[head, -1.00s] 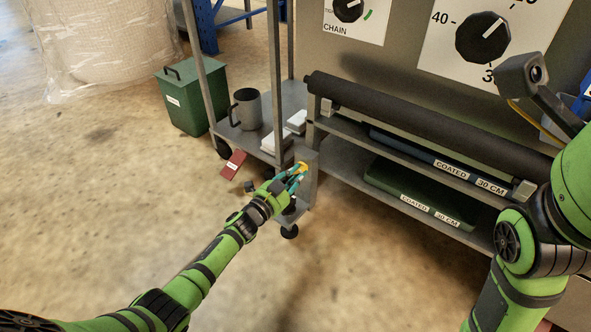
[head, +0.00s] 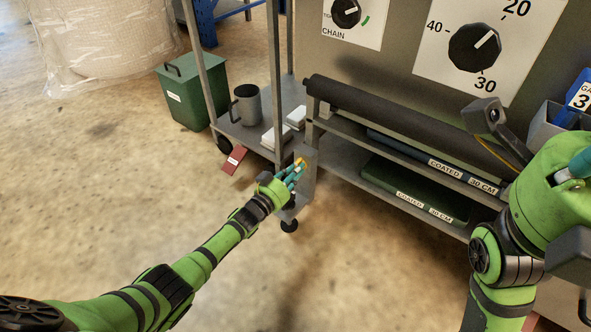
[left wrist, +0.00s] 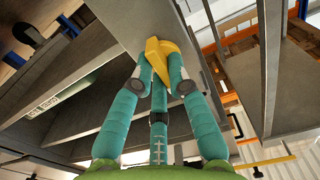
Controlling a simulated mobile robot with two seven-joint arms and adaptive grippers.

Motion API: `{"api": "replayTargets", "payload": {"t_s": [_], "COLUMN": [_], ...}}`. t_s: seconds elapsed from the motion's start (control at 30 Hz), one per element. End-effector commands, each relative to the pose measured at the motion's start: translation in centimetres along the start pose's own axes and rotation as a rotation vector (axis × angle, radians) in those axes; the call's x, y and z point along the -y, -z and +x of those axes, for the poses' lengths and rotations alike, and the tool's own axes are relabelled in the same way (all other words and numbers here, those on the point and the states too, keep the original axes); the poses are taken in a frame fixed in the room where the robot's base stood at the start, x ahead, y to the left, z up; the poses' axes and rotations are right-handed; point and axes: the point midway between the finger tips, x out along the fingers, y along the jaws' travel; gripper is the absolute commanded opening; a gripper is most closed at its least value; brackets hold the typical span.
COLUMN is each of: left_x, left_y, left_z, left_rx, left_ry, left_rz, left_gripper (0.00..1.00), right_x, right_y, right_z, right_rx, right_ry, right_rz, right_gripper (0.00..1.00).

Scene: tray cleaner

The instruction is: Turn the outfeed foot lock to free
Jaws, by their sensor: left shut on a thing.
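The outfeed foot lock is a small yellow lever (head: 300,161) on the grey leg plate at the machine's lower left corner. In the left wrist view the yellow lever (left wrist: 158,62) sits between my teal fingertips against the grey plate. My left gripper (head: 295,170) is shut on it; the fingers hide part of the lever. Its lock marking cannot be read. My right arm is at the right edge of the head view; part of a teal finger (head: 578,166) shows there, but the fingertips are not clear.
A castor (head: 289,225) stands below the plate. A grey trolley holds a mug (head: 246,104) and white packs. A red tag (head: 233,160) lies by it, and a green bin (head: 186,95) stands behind. Shelves with coated trays (head: 415,193) are to the right. The floor in front is clear.

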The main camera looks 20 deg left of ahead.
Motion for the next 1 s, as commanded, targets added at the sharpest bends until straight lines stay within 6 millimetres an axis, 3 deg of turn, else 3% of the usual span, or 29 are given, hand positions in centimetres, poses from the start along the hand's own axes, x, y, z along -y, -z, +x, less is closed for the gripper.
{"api": "replayTargets", "payload": {"t_s": [0.67, 0.7, 0.73, 0.77, 1.0], "left_x": [0.08, 0.09, 0.08, 0.08, 0.04], "left_y": [0.17, 0.17, 0.18, 0.18, 0.09], "left_z": [0.11, 0.11, 0.11, 0.11, 0.05], "left_rx": [-0.002, -0.002, -0.002, -0.002, -0.001], "left_ry": [0.002, 0.002, 0.002, 0.002, 0.001], "left_rz": [-0.065, -0.064, -0.064, -0.064, -0.063], "left_gripper": [0.0, 0.25, 0.37, 0.41, 0.41], "right_x": [-0.03, -0.03, -0.03, -0.03, -0.03], "right_y": [-0.21, -0.21, -0.2, -0.21, -0.18], "right_z": [-0.38, -0.38, -0.37, -0.37, -0.33], "right_rx": [0.015, 0.014, 0.014, 0.014, 0.013], "right_ry": [-0.004, -0.004, -0.004, -0.004, -0.003], "right_rz": [0.002, 0.002, 0.002, 0.002, 0.001], "right_gripper": [0.0, 0.0, 0.0, 0.0, 0.0]}}
